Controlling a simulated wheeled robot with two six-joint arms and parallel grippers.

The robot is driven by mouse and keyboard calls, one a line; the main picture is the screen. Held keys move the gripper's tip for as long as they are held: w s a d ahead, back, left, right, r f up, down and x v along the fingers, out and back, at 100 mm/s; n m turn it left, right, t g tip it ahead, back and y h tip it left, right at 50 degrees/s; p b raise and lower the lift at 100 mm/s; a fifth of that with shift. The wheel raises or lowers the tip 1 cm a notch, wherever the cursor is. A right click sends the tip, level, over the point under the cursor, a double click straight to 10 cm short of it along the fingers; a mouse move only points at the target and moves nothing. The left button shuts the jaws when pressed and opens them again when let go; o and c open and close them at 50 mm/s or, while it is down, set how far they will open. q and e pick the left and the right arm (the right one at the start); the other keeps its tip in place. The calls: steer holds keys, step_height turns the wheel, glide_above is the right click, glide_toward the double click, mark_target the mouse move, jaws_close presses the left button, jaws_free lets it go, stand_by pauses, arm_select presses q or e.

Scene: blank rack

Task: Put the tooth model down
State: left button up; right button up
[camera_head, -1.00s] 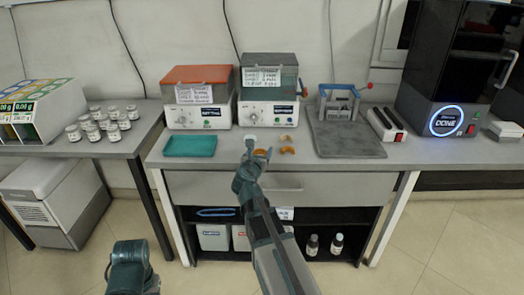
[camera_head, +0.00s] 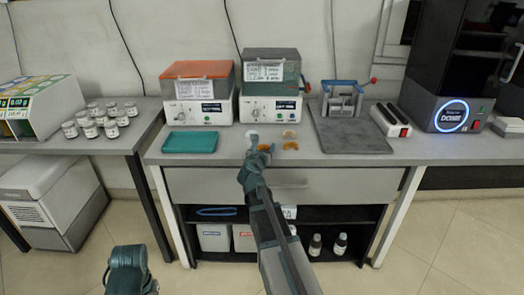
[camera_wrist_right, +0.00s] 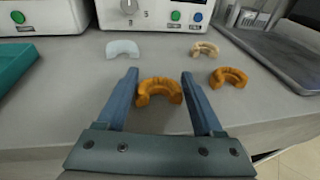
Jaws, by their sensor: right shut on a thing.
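An orange arch-shaped tooth model (camera_wrist_right: 160,90) is between the two blue fingers of my right gripper (camera_wrist_right: 160,76) in the right wrist view. The gripper is shut on it, at or just above the grey bench top; any gap beneath is hard to tell. In the head view the right gripper (camera_head: 257,153) is at the bench's front part, with the orange model (camera_head: 265,147) at its tip. A white model (camera_wrist_right: 122,48), a beige model (camera_wrist_right: 204,49) and another orange model (camera_wrist_right: 229,77) lie apart beyond and right of it. My left gripper (camera_head: 130,270) is low, its jaws unclear.
A teal tray (camera_head: 190,142) lies left on the bench (camera_head: 225,156). Two boxy machines (camera_head: 198,95) (camera_head: 270,88) stand behind the models. A grey plate with a clamp frame (camera_head: 350,135) is on the right. Bare bench shows around the held model.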

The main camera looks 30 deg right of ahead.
steer(key=o, duration=0.8)
steer(key=shift+f, duration=0.15)
steer(key=o, duration=0.5)
steer(key=shift+r, duration=0.25)
steer(key=shift+s+a+r, duration=0.1)
steer(key=shift+s+a, duration=0.15)
steer(key=shift+s, duration=0.05)
steer(key=p+v, duration=0.2)
steer(key=v, duration=0.9)
steer(key=shift+a, duration=0.15)
